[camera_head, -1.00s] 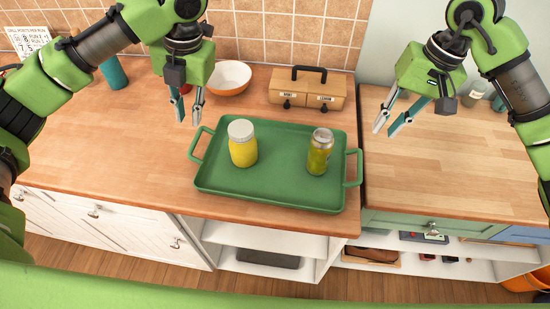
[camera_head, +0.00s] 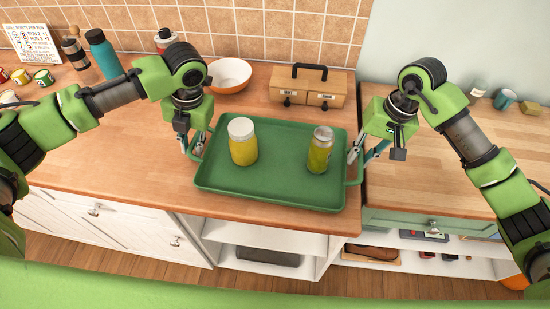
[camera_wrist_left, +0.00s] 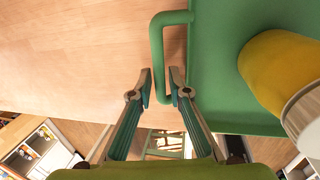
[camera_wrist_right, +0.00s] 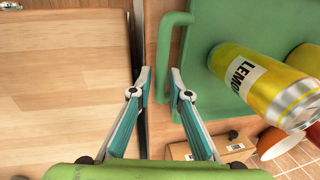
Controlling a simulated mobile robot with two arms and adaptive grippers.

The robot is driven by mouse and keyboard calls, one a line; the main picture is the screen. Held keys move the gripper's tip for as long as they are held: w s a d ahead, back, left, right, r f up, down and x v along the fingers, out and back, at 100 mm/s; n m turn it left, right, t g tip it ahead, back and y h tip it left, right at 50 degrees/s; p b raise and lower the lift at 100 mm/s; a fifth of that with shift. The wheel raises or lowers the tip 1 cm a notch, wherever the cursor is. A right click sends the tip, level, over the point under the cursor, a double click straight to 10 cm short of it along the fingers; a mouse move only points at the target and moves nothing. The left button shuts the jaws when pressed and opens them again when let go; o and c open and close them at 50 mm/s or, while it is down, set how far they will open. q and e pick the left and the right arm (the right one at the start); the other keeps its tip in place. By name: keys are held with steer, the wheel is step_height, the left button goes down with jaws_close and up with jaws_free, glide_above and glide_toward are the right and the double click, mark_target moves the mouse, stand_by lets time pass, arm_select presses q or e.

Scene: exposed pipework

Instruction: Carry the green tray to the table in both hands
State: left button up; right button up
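The green tray (camera_head: 270,188) lies flat on the wooden counter, carrying a yellow jar with a white lid (camera_head: 243,143) and a yellow-green can (camera_head: 320,151), both upright. My left gripper (camera_head: 189,150) is at the tray's left handle. In the left wrist view its fingers (camera_wrist_left: 160,78) are open, with the handle bar (camera_wrist_left: 156,50) between the tips. My right gripper (camera_head: 357,155) is at the right handle. In the right wrist view its fingers (camera_wrist_right: 161,76) are open, with that handle's bar (camera_wrist_right: 163,60) between the tips. Contact cannot be told. No separate table is clearly identifiable.
A wooden box with a black handle (camera_head: 308,88) and a white-orange bowl (camera_head: 229,76) stand behind the tray. A teal bottle (camera_head: 104,56) and mugs (camera_head: 42,77) are at the back left. The right counter (camera_head: 440,145) is mostly clear. Open shelves (camera_head: 265,245) lie below.

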arm_select(q)
steer(key=shift+f, duration=0.1)
arm_select(e)
steer(key=shift+f, duration=0.1)
arm_select(q)
jaws_close()
arm_select(e)
jaws_close()
arm_select(q)
steer(key=shift+w, duration=0.1)
arm_select(e)
steer(key=shift+w, duration=0.1)
